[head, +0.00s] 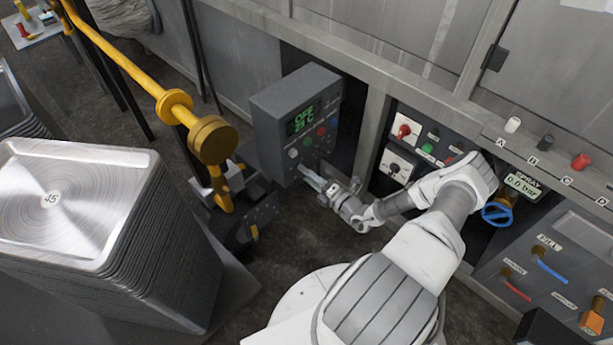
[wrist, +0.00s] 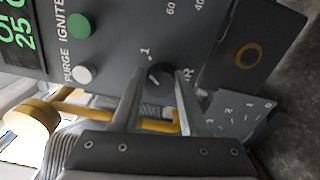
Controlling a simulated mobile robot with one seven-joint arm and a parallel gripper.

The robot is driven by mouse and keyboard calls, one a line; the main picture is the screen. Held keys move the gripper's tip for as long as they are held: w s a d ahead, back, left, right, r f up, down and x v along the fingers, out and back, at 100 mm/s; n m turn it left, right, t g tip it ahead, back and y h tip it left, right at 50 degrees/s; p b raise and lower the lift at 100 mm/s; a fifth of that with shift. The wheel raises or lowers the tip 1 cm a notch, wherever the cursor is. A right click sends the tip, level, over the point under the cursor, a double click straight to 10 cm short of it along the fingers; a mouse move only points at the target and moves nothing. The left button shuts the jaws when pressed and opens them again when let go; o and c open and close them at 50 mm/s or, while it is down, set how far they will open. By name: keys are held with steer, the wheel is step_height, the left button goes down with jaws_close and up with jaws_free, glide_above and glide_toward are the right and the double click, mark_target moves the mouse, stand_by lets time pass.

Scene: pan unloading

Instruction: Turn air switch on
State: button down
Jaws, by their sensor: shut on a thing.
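The grey control box (head: 268,125) in the middle of the head view has a green display reading OFF and 25 C. A black round knob (wrist: 160,76) with a pale pointer mark is on its face in the wrist view. A "1" and a partly covered label ending in "R" are printed beside it. My gripper (head: 308,176) is at the lower part of the box. In the wrist view its fingers (wrist: 160,72) stand on either side of the knob, shut on it. The knob is too small to make out in the head view.
A green IGNITE button (wrist: 80,25) and a white PURGE button (wrist: 81,75) are beside the knob. A yellow pipe (head: 125,62) with a round end is left of the box. A stack of metal trays (head: 75,205) stands at the left. A switch panel (head: 412,148) is on the right.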

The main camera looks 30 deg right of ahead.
steer(key=shift+a+f+m, duration=0.1)
steer(key=shift+m, duration=0.7)
steer(key=shift+c, duration=2.1)
jaws_free()
steer(key=p+v, duration=0.3)
steer(key=v, duration=1.4)
steer(key=shift+s, duration=0.2)
